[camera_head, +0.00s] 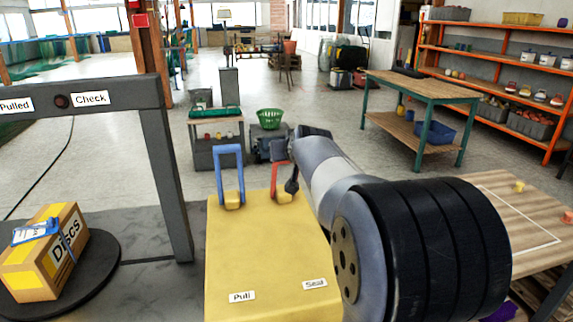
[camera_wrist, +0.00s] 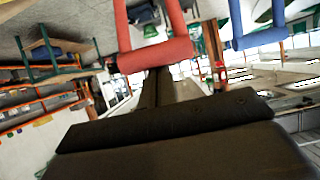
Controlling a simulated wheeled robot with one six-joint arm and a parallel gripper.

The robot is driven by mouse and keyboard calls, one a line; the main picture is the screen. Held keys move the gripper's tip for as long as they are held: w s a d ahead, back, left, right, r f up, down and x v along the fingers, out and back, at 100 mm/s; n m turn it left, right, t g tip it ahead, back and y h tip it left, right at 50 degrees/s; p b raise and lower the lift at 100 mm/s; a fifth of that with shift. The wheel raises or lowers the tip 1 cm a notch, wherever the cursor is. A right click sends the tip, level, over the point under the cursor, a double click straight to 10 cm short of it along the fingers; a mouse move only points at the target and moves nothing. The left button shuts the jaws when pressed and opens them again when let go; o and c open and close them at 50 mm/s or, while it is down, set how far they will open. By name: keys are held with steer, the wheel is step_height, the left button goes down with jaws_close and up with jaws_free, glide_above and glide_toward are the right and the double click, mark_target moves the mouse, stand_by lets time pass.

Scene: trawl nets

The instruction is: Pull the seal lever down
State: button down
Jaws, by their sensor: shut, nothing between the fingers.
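The seal lever is a red upright U-shaped handle (camera_head: 275,177) at the back right of a yellow box (camera_head: 265,250), on the side of the "Seal" label (camera_head: 314,284). My gripper (camera_head: 292,186) is at its right side, partly hidden by my own arm. In the wrist view the red handle (camera_wrist: 155,56) fills the top middle, and my shut, empty fingers (camera_wrist: 158,88) reach up to its crossbar, which hides their tips. I cannot tell whether they touch. A blue upright lever (camera_head: 229,172) stands to the left; it also shows in the wrist view (camera_wrist: 262,38).
A dark frame with "Pulled" and "Check" labels (camera_head: 90,98) stands left of the yellow box. A "Discs" carton (camera_head: 45,250) lies on a round dark plate (camera_head: 92,275). A wooden table (camera_head: 500,215) is at the right.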

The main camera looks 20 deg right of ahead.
steer(key=s+a+f+t+b, duration=0.1)
steer(key=s+f+t+b, duration=0.3)
steer(key=b, duration=1.7)
steer(key=s+f, duration=0.1)
steer(key=s, duration=0.2)
steer(key=shift+a+f+h+b, duration=0.2)
steer(key=shift+f+h+b, duration=0.05)
steer(key=shift+h+b, duration=0.15)
steer(key=shift+s+f, duration=0.15)
steer(key=shift+f, duration=0.1)
steer(key=shift+r, duration=0.15)
